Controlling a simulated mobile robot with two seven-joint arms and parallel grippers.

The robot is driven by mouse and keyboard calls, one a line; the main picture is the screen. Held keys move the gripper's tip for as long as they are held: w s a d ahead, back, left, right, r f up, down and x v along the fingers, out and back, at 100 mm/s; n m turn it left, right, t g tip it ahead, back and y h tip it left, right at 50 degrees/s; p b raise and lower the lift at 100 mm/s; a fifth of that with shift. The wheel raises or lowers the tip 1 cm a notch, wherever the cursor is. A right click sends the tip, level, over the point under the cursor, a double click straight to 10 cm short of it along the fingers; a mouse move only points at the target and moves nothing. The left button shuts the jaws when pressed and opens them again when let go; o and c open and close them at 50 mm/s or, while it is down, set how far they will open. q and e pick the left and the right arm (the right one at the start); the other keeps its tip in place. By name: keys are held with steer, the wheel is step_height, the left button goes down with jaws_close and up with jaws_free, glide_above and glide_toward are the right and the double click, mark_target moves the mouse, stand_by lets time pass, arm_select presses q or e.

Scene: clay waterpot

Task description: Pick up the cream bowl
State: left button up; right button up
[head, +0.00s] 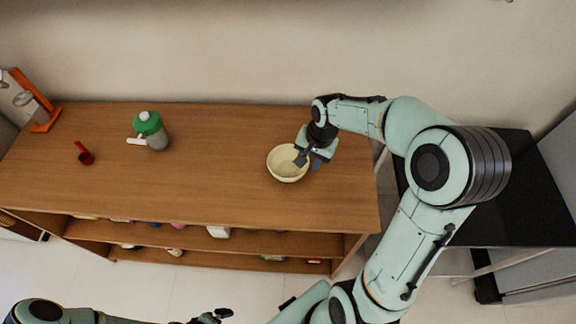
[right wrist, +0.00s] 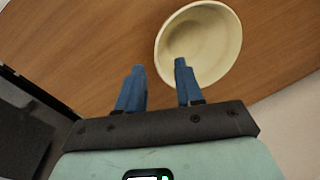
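The cream bowl (head: 284,168) stands upright on the right part of the wooden shelf top, and it looks empty. It also shows in the right wrist view (right wrist: 212,40). My right gripper (head: 307,160) is open at the bowl's right side. In the right wrist view its two blue fingers (right wrist: 160,75) are apart, with the right finger's tip overlapping the bowl's near rim and the left finger outside the bowl. I cannot tell whether either finger touches it. My left gripper (head: 215,316) is low at the bottom edge, away from the shelf, and its fingers are too small to read.
An orange stand (head: 38,100) is at the far left. The wall is close behind. A dark table (head: 525,200) is at the right.

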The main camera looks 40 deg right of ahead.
mark_target(288, 166)
steer(key=f, duration=0.5)
steer(key=shift+w+a+f, duration=0.15)
steer(key=shift+w+a, duration=0.1)
steer(key=shift+w, duration=0.1)
steer(key=shift+s, duration=0.1)
jaws_close()
